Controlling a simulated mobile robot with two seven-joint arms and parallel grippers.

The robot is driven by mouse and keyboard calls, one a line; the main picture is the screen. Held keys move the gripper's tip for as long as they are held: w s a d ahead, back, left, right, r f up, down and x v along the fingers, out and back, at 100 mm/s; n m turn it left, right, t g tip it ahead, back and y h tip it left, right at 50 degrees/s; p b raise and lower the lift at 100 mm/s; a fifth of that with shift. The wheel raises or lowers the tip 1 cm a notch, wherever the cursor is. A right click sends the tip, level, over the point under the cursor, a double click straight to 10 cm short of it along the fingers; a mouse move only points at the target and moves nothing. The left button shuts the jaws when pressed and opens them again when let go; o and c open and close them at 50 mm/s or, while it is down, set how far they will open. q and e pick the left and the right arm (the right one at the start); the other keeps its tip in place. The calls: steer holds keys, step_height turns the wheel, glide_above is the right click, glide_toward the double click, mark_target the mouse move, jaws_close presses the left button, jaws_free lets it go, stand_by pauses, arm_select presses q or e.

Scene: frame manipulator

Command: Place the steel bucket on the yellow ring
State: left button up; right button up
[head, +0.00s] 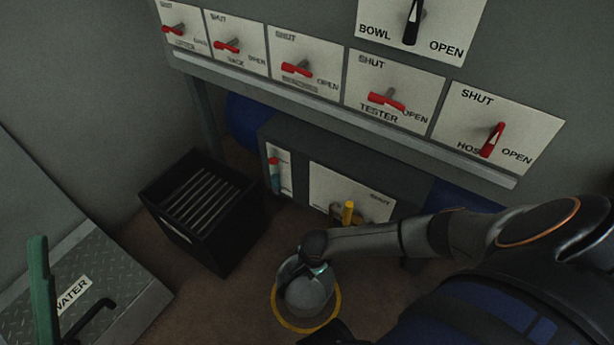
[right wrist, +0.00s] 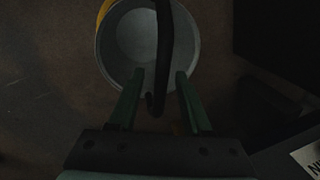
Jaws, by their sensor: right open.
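The steel bucket (head: 306,294) stands upright on the floor at the lower middle of the head view. The yellow ring (head: 337,309) shows around its left, near and right sides; the far side is hidden. In the right wrist view, the bucket (right wrist: 112,52) is seen from above, with a strip of the yellow ring (right wrist: 103,12) past its upper-left rim. My right gripper (head: 318,269) is over the bucket. Its green fingers (right wrist: 160,74) are open, one on each side of the dark handle (right wrist: 163,40), with a gap to each. My left gripper is not in view.
A black slatted crate (head: 190,245) stands left of the bucket. A grey cabinet with a yellow lever (head: 348,212) is behind it. A panel of red levers (head: 297,69) is above. A plated box marked WATER (head: 120,275) with a green lever (head: 41,290) is at lower left.

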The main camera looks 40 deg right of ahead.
arm_select(q)
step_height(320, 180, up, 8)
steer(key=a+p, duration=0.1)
steer(key=p, duration=0.5)
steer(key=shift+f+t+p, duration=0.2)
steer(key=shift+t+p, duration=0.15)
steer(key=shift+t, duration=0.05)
arm_select(e)
step_height(320, 180, up, 12)
steer(key=s, duration=0.2)
steer(key=shift+s, duration=0.15)
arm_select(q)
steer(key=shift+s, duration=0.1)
